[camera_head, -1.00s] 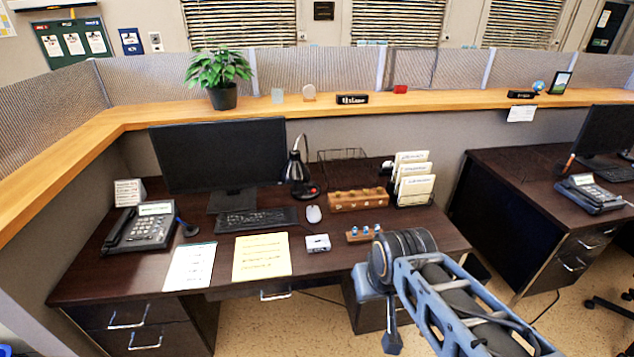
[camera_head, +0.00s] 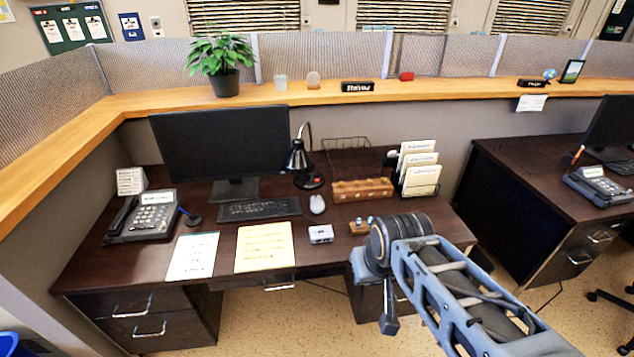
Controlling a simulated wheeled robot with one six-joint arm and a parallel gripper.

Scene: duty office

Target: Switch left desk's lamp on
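The left desk's black lamp (camera_head: 298,160) stands behind the keyboard, right of the monitor. Its shade points down over a round base (camera_head: 309,182), which has a small reddish spot. I see no clear glow from the shade. My arm comes in from the lower right, with a dark round joint over the desk's front right edge. A narrow blue part (camera_head: 389,318) hangs down from it, in front of the desk. I cannot make out fingers, so the gripper's opening is unclear. The arm is well apart from the lamp.
A wooden ledge (camera_head: 300,95) runs behind.

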